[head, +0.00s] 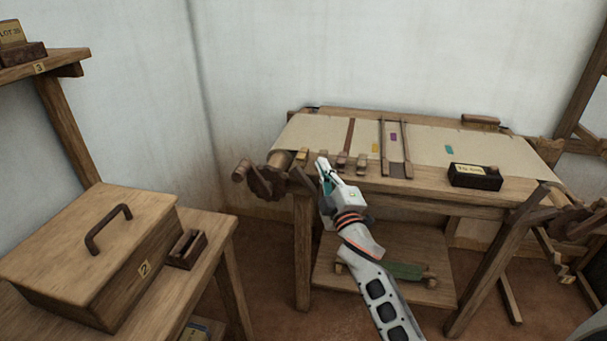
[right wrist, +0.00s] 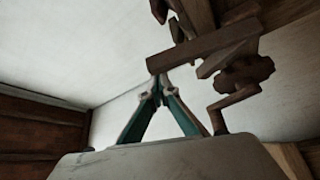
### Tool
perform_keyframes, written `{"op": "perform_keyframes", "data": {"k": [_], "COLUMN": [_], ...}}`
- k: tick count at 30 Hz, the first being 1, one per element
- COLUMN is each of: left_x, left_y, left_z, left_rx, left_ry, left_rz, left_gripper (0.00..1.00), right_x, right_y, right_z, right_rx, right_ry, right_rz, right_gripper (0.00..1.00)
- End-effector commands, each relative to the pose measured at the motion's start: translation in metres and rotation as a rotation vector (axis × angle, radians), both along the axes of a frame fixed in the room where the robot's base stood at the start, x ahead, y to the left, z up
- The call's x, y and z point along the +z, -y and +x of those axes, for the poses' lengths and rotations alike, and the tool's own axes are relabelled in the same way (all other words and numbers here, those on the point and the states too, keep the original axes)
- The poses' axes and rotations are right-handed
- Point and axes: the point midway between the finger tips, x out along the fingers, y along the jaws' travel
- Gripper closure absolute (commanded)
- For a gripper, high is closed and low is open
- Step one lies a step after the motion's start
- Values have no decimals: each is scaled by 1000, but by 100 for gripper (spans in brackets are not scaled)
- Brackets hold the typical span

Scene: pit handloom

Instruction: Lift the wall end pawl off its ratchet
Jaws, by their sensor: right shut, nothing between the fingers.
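The toothed wooden ratchet (head: 266,182) with its crank sits at the loom's left end, near the wall corner. The ratchet also shows in the right wrist view (right wrist: 243,75). A dark wooden bar that looks like the pawl (right wrist: 205,48) runs beside the ratchet, its free end just above my fingertips. In the head view the pawl (head: 300,179) is small and partly hard to make out. My right gripper (head: 322,165) is shut and empty, just right of the ratchet. Its teal fingers meet at the tips in the wrist view (right wrist: 160,84). I cannot tell whether they touch the bar. My left gripper is not in view.
The loom's cloth (head: 290,137) stretches behind the gripper, with small wooden blocks along its front edge. A black box (head: 475,177) stands on the loom's right side. A lidded chest (head: 85,245) sits on a table at left. Floor shows between table and loom.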

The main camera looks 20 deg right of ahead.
Motion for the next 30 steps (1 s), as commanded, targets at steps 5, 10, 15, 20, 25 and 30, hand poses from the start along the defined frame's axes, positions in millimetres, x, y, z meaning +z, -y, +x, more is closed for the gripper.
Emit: {"op": "perform_keyframes", "data": {"k": [5, 10, 15, 20, 25, 30], "left_x": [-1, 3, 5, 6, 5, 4], "left_y": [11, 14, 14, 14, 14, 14], "left_z": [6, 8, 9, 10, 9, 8], "left_rx": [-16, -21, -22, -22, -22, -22], "left_ry": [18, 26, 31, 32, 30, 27], "left_rz": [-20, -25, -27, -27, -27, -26], "left_gripper": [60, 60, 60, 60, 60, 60], "right_x": [-17, -13, -14, -17, -21, -23], "right_y": [18, 31, 40, 46, 49, 50], "right_z": [-11, -20, -26, -30, -32, -32], "right_rx": [-3, 0, 0, 0, 0, -1], "right_ry": [80, 133, 137, 138, 137, 133], "right_rz": [141, 200, 200, 201, 200, 199], "right_gripper": [100, 100, 100, 100, 100, 100]}}
